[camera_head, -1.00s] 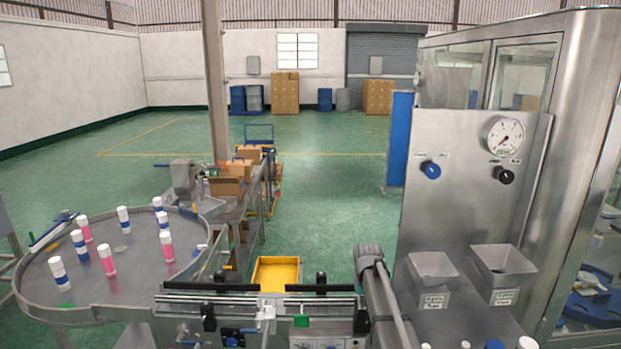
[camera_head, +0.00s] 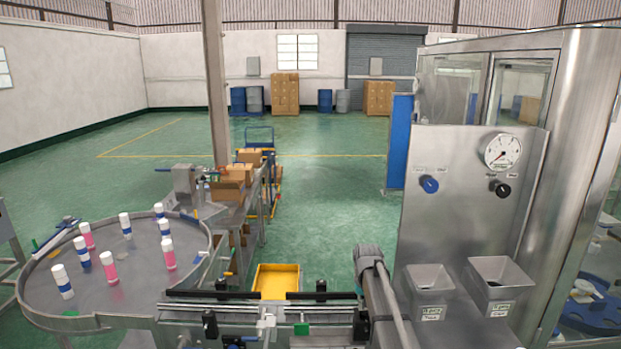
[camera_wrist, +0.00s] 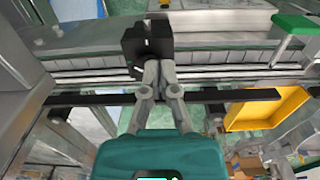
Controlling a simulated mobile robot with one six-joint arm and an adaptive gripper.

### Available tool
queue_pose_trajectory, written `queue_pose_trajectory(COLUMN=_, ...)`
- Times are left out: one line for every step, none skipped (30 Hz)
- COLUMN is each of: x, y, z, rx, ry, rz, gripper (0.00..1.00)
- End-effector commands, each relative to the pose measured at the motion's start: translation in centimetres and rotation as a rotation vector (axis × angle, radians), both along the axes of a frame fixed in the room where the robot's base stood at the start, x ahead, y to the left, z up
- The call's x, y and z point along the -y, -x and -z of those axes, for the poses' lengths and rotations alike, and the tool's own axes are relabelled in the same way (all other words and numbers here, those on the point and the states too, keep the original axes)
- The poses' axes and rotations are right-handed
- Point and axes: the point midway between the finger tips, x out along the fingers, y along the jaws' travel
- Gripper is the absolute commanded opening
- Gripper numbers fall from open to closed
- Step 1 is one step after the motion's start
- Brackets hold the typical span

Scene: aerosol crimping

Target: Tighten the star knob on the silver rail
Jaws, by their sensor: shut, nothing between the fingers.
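The silver rail (camera_head: 240,307) runs across the bottom of the head view and shows again as bright bars in the wrist view (camera_wrist: 225,74). A black clamp block (camera_wrist: 148,42) sits at the rail, and a dark rounded part low on it may be the star knob; its lobes cannot be made out. My gripper (camera_wrist: 160,68) is shut and empty, its grey fingertips together just at the lower right of that block. I cannot tell whether they touch it. I cannot pick out my gripper in the head view.
A black guide bar (camera_wrist: 215,95) crosses near my fingers. A yellow bin (camera_head: 277,280) lies beyond the rail. A round table (camera_head: 100,318) with several cans stands left. A steel panel with two hoppers (camera_head: 430,280) stands right. Green floor lies open behind.

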Motion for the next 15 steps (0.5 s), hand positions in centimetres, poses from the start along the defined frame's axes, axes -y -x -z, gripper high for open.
queue_pose_trajectory(x=0.0, y=0.0, z=-0.9, rx=0.000, ry=0.000, rz=0.000, gripper=0.00)
queue_pose_trajectory(x=0.0, y=0.0, z=-1.2, rx=0.000, ry=0.000, rz=0.000, gripper=0.00)
queue_pose_trajectory(x=0.0, y=0.0, z=-1.5, rx=0.000, ry=0.000, rz=0.000, gripper=0.00)
queue_pose_trajectory(x=0.0, y=0.0, z=-1.7, rx=0.000, ry=0.000, rz=0.000, gripper=0.00)
queue_pose_trajectory(x=0.0, y=0.0, z=-1.9, rx=0.000, ry=0.000, rz=0.000, gripper=0.00)
queue_pose_trajectory(x=0.0, y=0.0, z=-2.0, rx=0.000, ry=0.000, rz=0.000, gripper=0.00)
queue_pose_trajectory(x=0.0, y=0.0, z=-2.1, rx=0.000, ry=0.000, rz=0.000, gripper=0.00)
queue_pose_trajectory(x=0.0, y=0.0, z=-2.2, rx=0.000, ry=0.000, rz=0.000, gripper=0.00)
queue_pose_trajectory(x=0.0, y=0.0, z=-2.3, rx=0.000, ry=0.000, rz=0.000, gripper=0.00)
queue_pose_trajectory(x=0.0, y=0.0, z=-2.3, rx=0.000, ry=0.000, rz=0.000, gripper=0.00)
queue_pose_trajectory(x=0.0, y=0.0, z=-2.2, rx=0.000, ry=0.000, rz=0.000, gripper=0.00)
queue_pose_trajectory(x=0.0, y=0.0, z=-2.2, rx=0.000, ry=0.000, rz=0.000, gripper=0.00)
queue_pose_trajectory(x=0.0, y=0.0, z=-2.2, rx=0.000, ry=0.000, rz=0.000, gripper=0.00)
queue_pose_trajectory(x=0.0, y=0.0, z=-2.2, rx=0.000, ry=0.000, rz=0.000, gripper=0.00)
queue_pose_trajectory(x=0.0, y=0.0, z=-2.2, rx=0.000, ry=0.000, rz=0.000, gripper=0.00)
